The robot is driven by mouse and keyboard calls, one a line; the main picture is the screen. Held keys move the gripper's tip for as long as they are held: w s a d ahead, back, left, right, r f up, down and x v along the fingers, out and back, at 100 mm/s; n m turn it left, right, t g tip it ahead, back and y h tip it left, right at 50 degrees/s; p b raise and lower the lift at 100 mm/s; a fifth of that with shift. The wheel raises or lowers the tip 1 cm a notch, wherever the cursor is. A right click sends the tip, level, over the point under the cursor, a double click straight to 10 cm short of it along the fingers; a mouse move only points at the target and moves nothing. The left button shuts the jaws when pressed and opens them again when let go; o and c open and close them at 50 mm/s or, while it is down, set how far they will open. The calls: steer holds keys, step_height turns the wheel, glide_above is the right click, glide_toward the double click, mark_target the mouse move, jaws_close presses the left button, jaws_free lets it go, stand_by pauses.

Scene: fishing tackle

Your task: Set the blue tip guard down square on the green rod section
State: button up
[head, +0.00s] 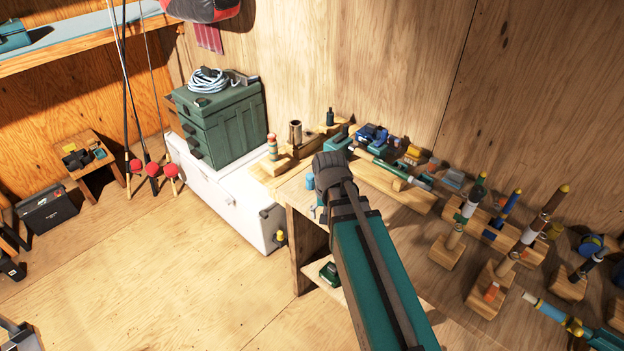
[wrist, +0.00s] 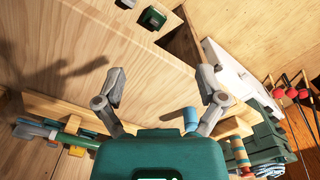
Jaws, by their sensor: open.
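A light blue cylinder (wrist: 190,119), which looks like the blue tip guard, is upright or nearly so in the wrist view, just inside my right-hand finger. It shows as a small blue patch (head: 310,182) left of my wrist in the head view. My gripper (wrist: 162,85) is open, its fingers wide apart; I cannot tell whether one touches the cylinder. A green rod piece (head: 402,173) lies along a wooden rack behind my arm. Upright rod pieces with green parts (head: 465,211) stand in wooden blocks to the right. I cannot tell which one is the green rod section.
Several upright rod pieces in wooden blocks (head: 487,294) crowd the bench's right side. Bare bench (wrist: 60,60) shows beside my fingers.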

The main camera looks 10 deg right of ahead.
steer(key=w+r+m+p, duration=0.3)
steer(key=w+m, duration=0.6)
steer(key=w, duration=0.5)
step_height(320, 180, up, 2)
steer(key=m+p, duration=0.2)
steer(key=m, duration=0.6)
glide_above(310, 175)
steer(key=shift+d, duration=0.25)
step_height(310, 175, down, 8)
steer(key=b, duration=0.8)
steer(key=shift+f+b, duration=0.25)
steer(key=shift+b, duration=0.15)
steer(key=shift+f, duration=0.15)
steer(key=f+b, duration=0.5)
steer(key=shift+a, duration=0.2)
steer(key=c, duration=0.9)
